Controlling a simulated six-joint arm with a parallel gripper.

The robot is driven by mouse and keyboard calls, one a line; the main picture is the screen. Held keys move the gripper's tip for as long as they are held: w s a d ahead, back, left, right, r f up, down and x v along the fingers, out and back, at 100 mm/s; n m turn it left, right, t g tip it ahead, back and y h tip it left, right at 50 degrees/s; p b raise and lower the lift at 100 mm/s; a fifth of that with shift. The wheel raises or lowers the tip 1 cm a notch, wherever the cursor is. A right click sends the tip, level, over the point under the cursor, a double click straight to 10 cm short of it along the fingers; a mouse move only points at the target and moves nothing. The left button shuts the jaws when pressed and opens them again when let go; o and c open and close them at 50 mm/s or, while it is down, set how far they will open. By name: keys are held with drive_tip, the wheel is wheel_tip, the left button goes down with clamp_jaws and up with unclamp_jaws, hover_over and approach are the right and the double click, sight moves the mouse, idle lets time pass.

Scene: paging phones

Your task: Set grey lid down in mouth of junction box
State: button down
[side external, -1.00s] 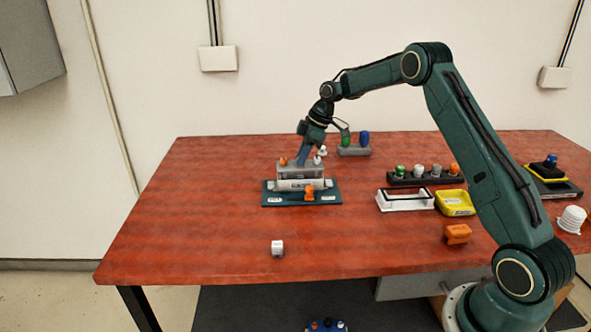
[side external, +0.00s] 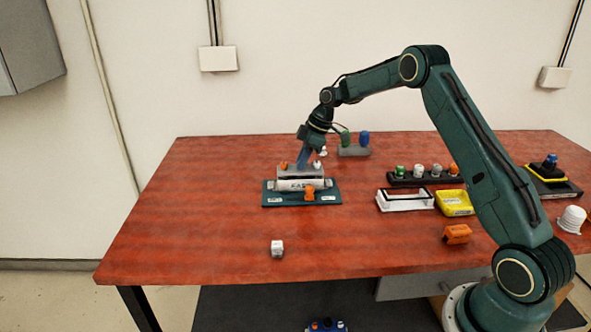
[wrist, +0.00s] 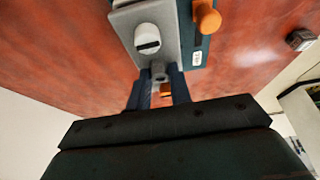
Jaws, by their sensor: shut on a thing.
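The junction box (side external: 302,185) is a pale box with dark lettering on its front, standing on a dark teal base plate (side external: 272,200). The grey lid (side external: 313,174) is at the top of the box, roughly level; I cannot tell whether it sits fully in the mouth. My gripper (side external: 301,168) points down from above, shut on the lid. In the wrist view the fingers (wrist: 158,86) close on a small grey tab of the lid (wrist: 165,45), which also carries a white slotted knob (wrist: 148,38). The mouth itself is hidden under the lid.
An orange knob (side external: 309,193) stands at the plate's front. To the right are a white frame (side external: 405,205), a yellow tray (side external: 454,211), an orange block (side external: 456,234) and a dark rack (side external: 400,181). The left table is clear.

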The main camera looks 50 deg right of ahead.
drive_tip(key=shift+f, duration=0.45)
idle(1.2)
drive_tip(key=c, duration=0.9)
unclamp_jaws()
drive_tip(key=shift+r, duration=3.15)
